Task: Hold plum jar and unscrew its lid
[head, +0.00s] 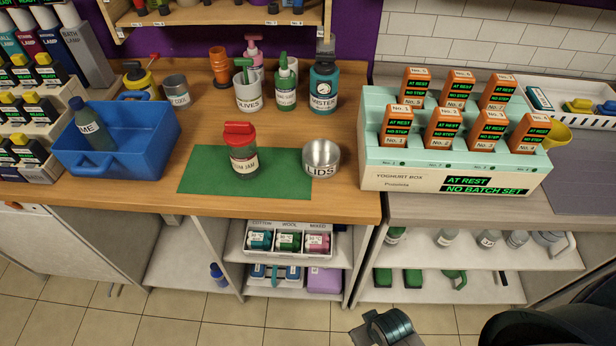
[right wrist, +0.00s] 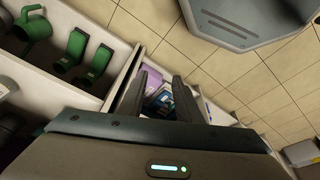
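The plum jar (head: 245,164) stands upright on the green mat (head: 200,172) in the head view, its red lid (head: 239,133) on top. Its label is partly legible. A metal bowl marked LIDS (head: 321,157) stands at the mat's right edge; its inside looks empty. My right gripper (right wrist: 161,88) shows in the right wrist view with its two dark fingers apart and nothing between them. It is low in front of the counter, well away from the jar. My left gripper is not in view.
A blue tub (head: 150,150) with a bottle stands left of the mat. Cups and bottles, including the OLIVES cup (head: 248,92), stand behind it. A mint yoghurt box (head: 450,172) with orange units is to the right. Open shelves (head: 455,258) lie under the counter.

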